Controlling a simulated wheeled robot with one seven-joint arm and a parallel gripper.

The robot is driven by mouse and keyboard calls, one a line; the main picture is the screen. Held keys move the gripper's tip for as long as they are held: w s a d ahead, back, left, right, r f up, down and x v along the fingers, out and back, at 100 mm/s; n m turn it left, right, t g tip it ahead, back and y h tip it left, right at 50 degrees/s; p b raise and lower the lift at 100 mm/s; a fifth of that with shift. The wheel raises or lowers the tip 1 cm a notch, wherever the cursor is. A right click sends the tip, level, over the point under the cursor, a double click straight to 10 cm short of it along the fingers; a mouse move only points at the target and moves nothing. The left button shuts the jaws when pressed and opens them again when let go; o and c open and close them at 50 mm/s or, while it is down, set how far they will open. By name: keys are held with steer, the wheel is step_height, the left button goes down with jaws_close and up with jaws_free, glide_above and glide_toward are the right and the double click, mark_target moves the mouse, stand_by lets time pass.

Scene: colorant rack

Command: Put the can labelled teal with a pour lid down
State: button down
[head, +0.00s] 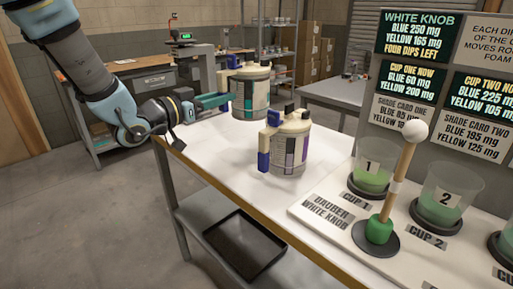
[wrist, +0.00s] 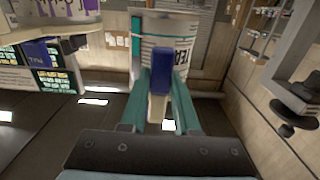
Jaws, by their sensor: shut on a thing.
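The can looks upright near the far side of the white table (head: 205,150). I cannot tell whether its base touches the top.
A similar can with a purple stripe (head: 287,150) and a blue handle stands nearer, just right of the held can. Cup 1 (head: 370,175), cup 2 (head: 450,190) and a white-knobbed dauber (head: 395,185) stand on a board at right. Table is clear at front left.

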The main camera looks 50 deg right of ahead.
steer(key=shift+f+p, duration=0.8)
steer(key=shift+f, duration=4)
steer(key=c, duration=1.1)
jaws_free()
steer(key=shift+f, duration=0.15)
steer(key=o, duration=0.5)
steer(key=shift+c, duration=0.2)
steer(key=shift+r, duration=0.25)
steer(key=a+b, duration=0.3)
steer(key=a, duration=0.9)
steer(key=shift+w, duration=0.3)
steer(key=shift+f, duration=0.15)
